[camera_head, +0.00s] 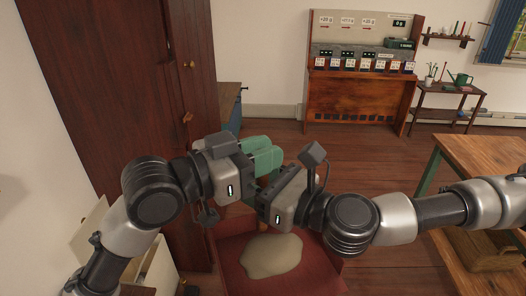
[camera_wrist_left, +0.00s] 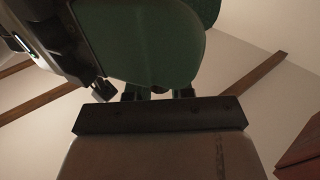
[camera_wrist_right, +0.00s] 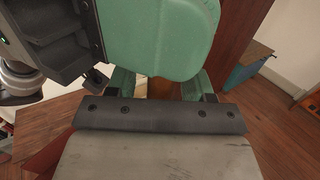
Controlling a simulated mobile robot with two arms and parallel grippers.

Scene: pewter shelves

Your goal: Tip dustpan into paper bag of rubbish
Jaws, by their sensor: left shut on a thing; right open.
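A smooth, rounded green thing, which I take for the dustpan (camera_head: 262,158), is at my left gripper (camera_head: 247,170), above the red chair. It fills the upper part of the left wrist view (camera_wrist_left: 160,45) and of the right wrist view (camera_wrist_right: 165,35). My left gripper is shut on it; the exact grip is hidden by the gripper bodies. My right gripper (camera_wrist_right: 163,88) is open, close beside the green thing; I cannot tell whether they touch. I cannot make out a paper bag or rubbish in any view.
A red chair (camera_head: 228,250) with a beige cushion (camera_head: 270,254) is below the grippers. A tall dark-red cabinet (camera_head: 130,70) stands at left. A wooden table (camera_head: 490,160) is at right. A panelled bench (camera_head: 355,100) stands at the back wall. Floor between is clear.

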